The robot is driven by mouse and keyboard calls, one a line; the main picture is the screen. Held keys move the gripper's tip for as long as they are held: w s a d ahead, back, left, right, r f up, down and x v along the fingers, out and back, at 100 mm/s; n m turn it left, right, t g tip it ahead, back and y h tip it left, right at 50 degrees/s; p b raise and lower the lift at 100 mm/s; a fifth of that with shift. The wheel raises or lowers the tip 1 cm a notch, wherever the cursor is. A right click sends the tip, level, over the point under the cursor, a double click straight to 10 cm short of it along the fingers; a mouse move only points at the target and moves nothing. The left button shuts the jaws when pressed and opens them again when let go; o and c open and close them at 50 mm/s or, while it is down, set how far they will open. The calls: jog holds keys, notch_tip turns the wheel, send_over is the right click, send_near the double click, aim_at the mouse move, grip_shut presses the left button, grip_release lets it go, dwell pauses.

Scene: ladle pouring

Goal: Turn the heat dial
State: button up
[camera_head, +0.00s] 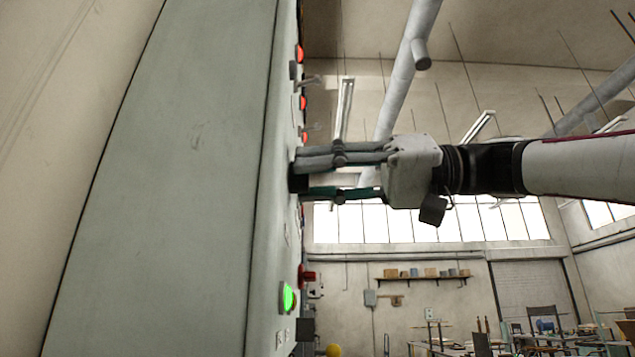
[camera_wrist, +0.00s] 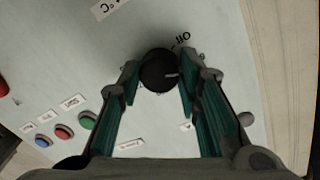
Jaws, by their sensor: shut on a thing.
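The heat dial (camera_wrist: 158,72) is a round black knob with a light pointer line, on the pale panel face (camera_wrist: 75,50). In the wrist view the pointer aims to the right, and lettering, seemingly "Off", shows just beyond the knob's upper right. My gripper (camera_wrist: 160,80) has its two fingers on either side of the dial and is shut on it. In the head view my gripper (camera_head: 298,178) reaches in from the right to the edge-on panel, and the dial (camera_head: 293,180) is a dark block mostly hidden by the fingers.
Green (camera_wrist: 87,121), red (camera_wrist: 64,132) and blue (camera_wrist: 44,140) buttons sit on the panel at the lower left of the wrist view. In the head view a lit green lamp (camera_head: 288,298) is below the gripper. Red lamps (camera_head: 299,53) and small levers (camera_head: 311,80) stick out above it.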

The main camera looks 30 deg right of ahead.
jog(key=shift+f, duration=0.1)
jog(key=o, duration=1.1)
jog(key=shift+o, duration=0.2)
jog(key=v, duration=1.2)
